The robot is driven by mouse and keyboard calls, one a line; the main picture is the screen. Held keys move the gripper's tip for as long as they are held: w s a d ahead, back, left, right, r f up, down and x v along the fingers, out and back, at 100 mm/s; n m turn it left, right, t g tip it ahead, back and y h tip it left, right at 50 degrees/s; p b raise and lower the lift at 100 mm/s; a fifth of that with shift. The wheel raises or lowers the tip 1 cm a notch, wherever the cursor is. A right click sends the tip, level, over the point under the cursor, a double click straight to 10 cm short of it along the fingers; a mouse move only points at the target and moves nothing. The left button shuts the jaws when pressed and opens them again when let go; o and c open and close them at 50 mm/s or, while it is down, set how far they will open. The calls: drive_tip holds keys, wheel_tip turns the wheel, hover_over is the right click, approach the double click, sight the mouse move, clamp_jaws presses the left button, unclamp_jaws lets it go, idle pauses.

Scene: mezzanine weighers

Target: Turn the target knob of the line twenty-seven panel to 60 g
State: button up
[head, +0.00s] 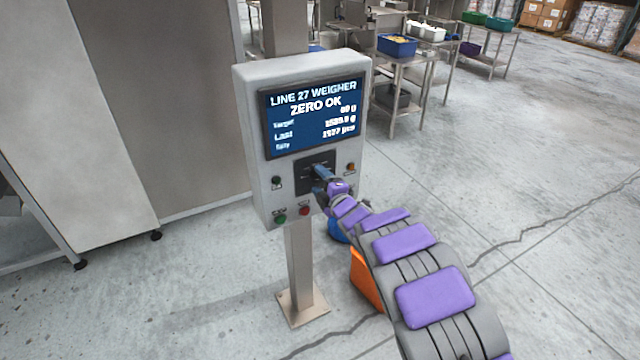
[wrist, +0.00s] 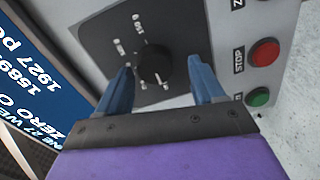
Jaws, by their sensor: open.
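The line 27 weigher panel (head: 246,150) is a grey box on a post. Its screen (head: 315,115) reads "LINE 27 WEIGHER" and "ZERO OK"; the Target value is blurred, perhaps 60 or 80. The target knob (wrist: 153,65) is round and black on a dark plate with white marks. A small pale mark shows near its lower edge in the wrist view; I cannot read its setting. My gripper (wrist: 159,70) is open, its blue fingers on either side of the knob with visible gaps. In the head view my gripper (head: 322,174) hides most of the knob.
A red STOP button (wrist: 264,52) and a green button (wrist: 258,97) sit close to one finger. Steel tables with bins (head: 397,45) stand behind. Open floor lies to the right.

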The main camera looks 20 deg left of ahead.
drive_tip(key=shift+d, duration=0.1)
drive_tip(key=p+v, duration=0.3)
drive_tip(key=v, duration=1.4)
drive_tip(key=shift+s, duration=0.15)
